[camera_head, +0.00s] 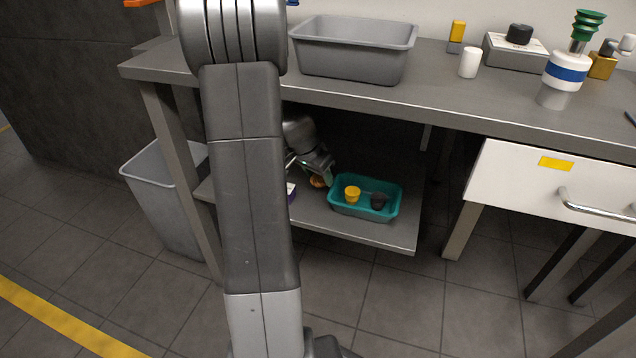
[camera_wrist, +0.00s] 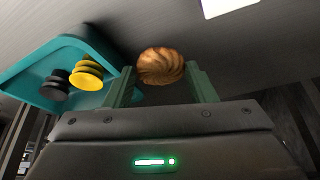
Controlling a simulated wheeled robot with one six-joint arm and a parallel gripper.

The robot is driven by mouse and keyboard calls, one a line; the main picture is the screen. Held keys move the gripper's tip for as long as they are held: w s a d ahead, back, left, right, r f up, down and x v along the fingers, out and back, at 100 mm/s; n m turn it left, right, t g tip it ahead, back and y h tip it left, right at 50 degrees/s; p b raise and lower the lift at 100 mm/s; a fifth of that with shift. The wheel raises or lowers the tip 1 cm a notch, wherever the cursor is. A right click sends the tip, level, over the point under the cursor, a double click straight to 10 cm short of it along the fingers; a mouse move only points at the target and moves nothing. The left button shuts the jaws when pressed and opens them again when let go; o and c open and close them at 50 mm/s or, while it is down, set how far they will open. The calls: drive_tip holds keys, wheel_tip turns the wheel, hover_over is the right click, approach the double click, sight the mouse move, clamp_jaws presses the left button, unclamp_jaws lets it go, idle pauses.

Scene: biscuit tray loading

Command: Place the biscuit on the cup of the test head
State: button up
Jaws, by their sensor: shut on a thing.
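The biscuit (camera_wrist: 161,66) is round, golden brown and swirled. In the wrist view it sits between the fingers of my gripper (camera_wrist: 160,84), which is shut on it. In the head view my gripper (camera_head: 322,177) is low, over the lower shelf, with the biscuit (camera_head: 317,182) just left of the teal tray. On the bench top at the right stands what looks like the test head (camera_head: 566,72), a white body with a blue band, with a green ribbed cup (camera_head: 586,26) on top. Nothing rests on that cup.
The teal tray (camera_head: 338,208) holds a yellow ribbed cup (camera_head: 352,193) and a black one (camera_head: 378,201). The bench top (camera_head: 440,98) overhangs the shelf (camera_head: 392,239). A grey bin (camera_head: 352,62), white cylinder (camera_head: 469,63) and grey box (camera_head: 513,56) stand on the bench.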

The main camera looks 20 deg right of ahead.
sight(316, 180)
drive_tip(key=shift+w+f+b, duration=0.1)
drive_tip(key=shift+f+b, duration=0.8)
drive_tip(key=shift+f, duration=0.8)
drive_tip(key=shift+f+b, duration=0.3)
drive_tip(key=o, duration=0.4)
drive_tip(key=shift+r, duration=0.15)
